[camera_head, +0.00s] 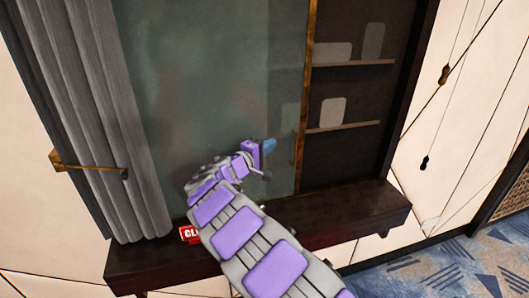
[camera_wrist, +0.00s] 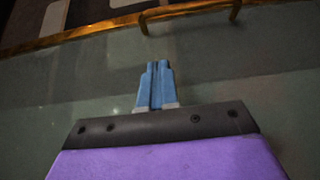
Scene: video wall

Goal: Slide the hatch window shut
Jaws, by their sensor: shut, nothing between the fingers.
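The hatch window (camera_head: 215,75) is a greenish glass pane with an upright brass edge (camera_head: 303,110) on its right. The pane covers the left and middle of the hatch, and the right part stands open onto dark shelves. In the wrist view the brass edge (camera_wrist: 60,42) runs across the top, with a brass handle (camera_wrist: 190,12) on it. My gripper (camera_head: 268,146) is in front of the glass, left of the brass edge. In the wrist view its blue fingers (camera_wrist: 157,66) are together and empty, over the glass, apart from the handle in the picture.
A dark sill (camera_head: 350,218) juts out below the hatch, with a red sign (camera_head: 190,234) partly hidden by my arm. A grey curtain (camera_head: 95,110) hangs at the left, by a brass bracket (camera_head: 85,165). Shelves (camera_head: 350,127) hold pale items. Cords hang on the right wall.

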